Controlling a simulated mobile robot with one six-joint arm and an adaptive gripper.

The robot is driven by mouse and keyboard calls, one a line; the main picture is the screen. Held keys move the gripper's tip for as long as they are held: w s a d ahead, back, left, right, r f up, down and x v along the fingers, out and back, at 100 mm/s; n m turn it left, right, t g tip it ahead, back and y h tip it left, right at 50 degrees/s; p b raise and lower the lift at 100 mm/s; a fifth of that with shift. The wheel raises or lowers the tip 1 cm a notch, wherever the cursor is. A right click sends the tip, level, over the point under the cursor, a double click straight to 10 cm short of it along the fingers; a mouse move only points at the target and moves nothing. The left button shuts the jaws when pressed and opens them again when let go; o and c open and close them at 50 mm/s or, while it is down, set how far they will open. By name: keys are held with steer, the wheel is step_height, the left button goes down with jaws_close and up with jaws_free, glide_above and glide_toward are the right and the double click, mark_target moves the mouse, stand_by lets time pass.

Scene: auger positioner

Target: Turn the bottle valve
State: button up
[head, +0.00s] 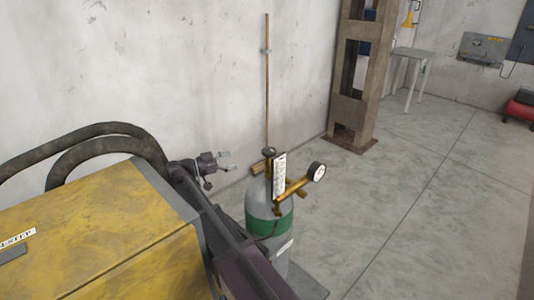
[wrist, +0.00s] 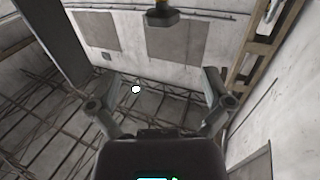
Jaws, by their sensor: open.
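The gas bottle (head: 256,207) stands upright near the wall in the head view, grey with a green band. Its dark round valve knob (head: 268,152) is on top. A brass regulator with a round white gauge (head: 317,172) sticks out to the right. My gripper (head: 227,161) is open and empty, to the left of the knob at about its height in the picture, with a gap between. In the wrist view, its spread fingers (wrist: 158,85) have nothing between them.
A yellow cabinet (head: 110,235) with thick black hoses (head: 85,135) fills the lower left. A thin upright rod (head: 267,85) stands behind the bottle. A rusty steel column (head: 352,75) stands farther back. The floor to the right is clear.

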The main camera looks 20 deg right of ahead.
mark_target(264, 154)
steer(key=shift+d, duration=0.1)
steer(key=shift+d, duration=6.8)
steer(key=shift+f, duration=0.1)
steer(key=c, duration=1)
steer(key=shift+a, duration=0.4)
steer(key=shift+c, duration=0.2)
steer(key=shift+s+d, duration=0.15)
steer(key=shift+d, duration=0.2)
steer(key=shift+d+n+t, duration=0.1)
steer(key=shift+n+t, duration=0.3)
steer(key=shift+t, duration=0.2)
